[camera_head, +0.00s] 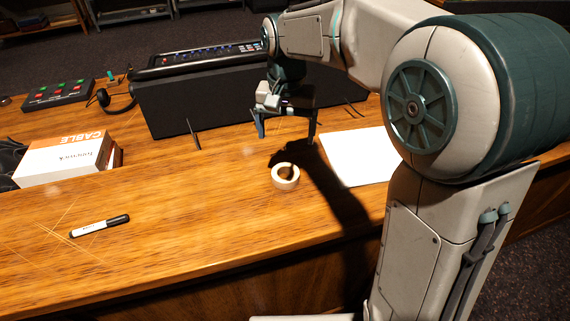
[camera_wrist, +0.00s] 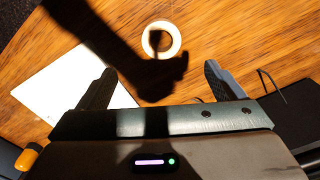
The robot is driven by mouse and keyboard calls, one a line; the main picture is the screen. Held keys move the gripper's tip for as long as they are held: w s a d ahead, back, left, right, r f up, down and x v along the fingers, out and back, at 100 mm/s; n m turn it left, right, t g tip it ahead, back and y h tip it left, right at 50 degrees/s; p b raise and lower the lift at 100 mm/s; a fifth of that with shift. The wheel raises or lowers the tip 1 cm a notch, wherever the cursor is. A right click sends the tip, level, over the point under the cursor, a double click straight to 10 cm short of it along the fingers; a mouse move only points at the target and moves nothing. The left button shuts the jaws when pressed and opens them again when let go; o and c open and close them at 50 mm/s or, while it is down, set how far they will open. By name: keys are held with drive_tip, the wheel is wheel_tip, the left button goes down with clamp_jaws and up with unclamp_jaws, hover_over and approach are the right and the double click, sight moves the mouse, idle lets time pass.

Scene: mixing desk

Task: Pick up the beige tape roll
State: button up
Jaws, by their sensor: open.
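The beige tape roll (camera_head: 286,182) lies flat on the wooden desk in the head view, left of a white sheet. In the wrist view the tape roll (camera_wrist: 176,41) shows as a pale ring beyond the fingertips, roughly midway between them sideways. My gripper (camera_head: 286,138) is open and empty, above the desk and behind the roll in the head view. Its two fingers also show in the wrist view (camera_wrist: 158,72), spread wide apart and not touching the roll. The arm's dark shadow falls over part of the roll.
A white sheet (camera_head: 361,157) lies right of the roll. A black mixing console (camera_head: 205,95) stands behind my gripper. A cable box (camera_head: 68,160) and a marker (camera_head: 100,226) are on the left. The desk's front edge runs below the roll; wood around it is mostly clear.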

approach(285, 172)
drive_tip(key=shift+s+a+f+p, duration=0.1)
drive_tip(key=shift+s+f+p, duration=0.1)
drive_tip(key=shift+s+f, duration=0.3)
drive_tip(key=shift+s+a+f+p, duration=0.1)
drive_tip(key=shift+s+f+p, duration=0.15)
drive_tip(key=shift+s, duration=0.45)
drive_tip(key=shift+s+d+f+p, duration=0.1)
drive_tip(key=shift+f+p, duration=0.25)
drive_tip(key=shift+f, duration=1.05)
drive_tip(key=shift+s+d+f+p, duration=0.1)
drive_tip(key=shift+f+p, duration=0.2)
drive_tip(key=shift+f, duration=1.1)
drive_tip(key=c, duration=1.1)
